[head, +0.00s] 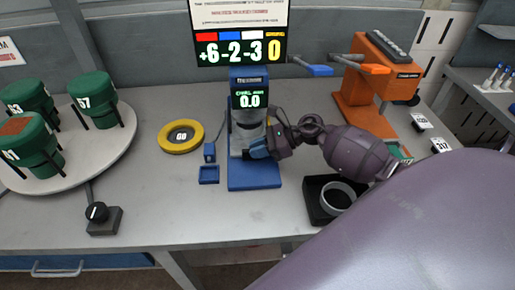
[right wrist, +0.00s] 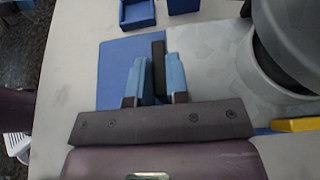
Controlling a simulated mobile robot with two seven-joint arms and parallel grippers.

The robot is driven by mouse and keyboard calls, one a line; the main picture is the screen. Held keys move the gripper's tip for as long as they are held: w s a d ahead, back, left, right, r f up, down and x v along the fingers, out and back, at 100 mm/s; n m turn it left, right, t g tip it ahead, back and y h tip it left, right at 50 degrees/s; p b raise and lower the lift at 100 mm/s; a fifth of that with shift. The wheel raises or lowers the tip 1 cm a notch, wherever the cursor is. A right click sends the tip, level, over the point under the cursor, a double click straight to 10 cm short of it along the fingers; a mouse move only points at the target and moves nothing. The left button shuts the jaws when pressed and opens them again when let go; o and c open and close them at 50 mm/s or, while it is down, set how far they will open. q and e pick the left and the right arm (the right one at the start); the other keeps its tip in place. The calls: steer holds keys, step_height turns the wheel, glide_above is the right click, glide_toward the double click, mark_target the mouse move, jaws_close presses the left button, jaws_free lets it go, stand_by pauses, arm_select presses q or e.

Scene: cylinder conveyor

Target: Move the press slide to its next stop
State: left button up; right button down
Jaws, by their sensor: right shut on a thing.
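The blue press (head: 255,172) stands mid-table, with a lit display reading 0.0 and a broad blue base. My right gripper (head: 258,150) is low at the front of its column, above the base. In the right wrist view its two blue fingers (right wrist: 156,75) are shut on a dark upright tab (right wrist: 158,62), which looks like the handle of the press slide. A grey round part (right wrist: 265,70) is to the right of the tab. The slide itself is mostly hidden by the gripper in the head view. My left gripper is not in view.
A yellow ring (head: 181,136) and a small blue tray (head: 208,175) lie left of the press. A black tray (head: 318,212) with a grey ring is at the right. An orange stand (head: 365,95) is behind. Green cylinders stand on a round turntable (head: 105,155) at left.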

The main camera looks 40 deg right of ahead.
steer(key=shift+s, duration=0.1)
steer(key=s+a+p, duration=0.1)
steer(key=s+a, duration=0.1)
steer(key=s, duration=0.2)
steer(key=s+a+p, duration=0.2)
steer(key=s+a, duration=0.1)
steer(key=s, duration=0.2)
steer(key=s+a+p, duration=0.1)
steer(key=s+a, duration=0.2)
steer(key=s, duration=0.1)
steer(key=shift+s+a, duration=0.2)
steer(key=shift+s, duration=0.15)
steer(key=shift+s+a+f, duration=0.1)
steer(key=shift+s+a, duration=0.25)
steer(key=shift+s, duration=0.1)
steer(key=c, duration=1.1)
jaws_free()
steer(key=shift+s, duration=0.15)
steer(key=b+v, duration=0.1)
steer(key=v, duration=0.9)
steer(key=shift+d+r, duration=0.25)
steer(key=shift+d, duration=0.05)
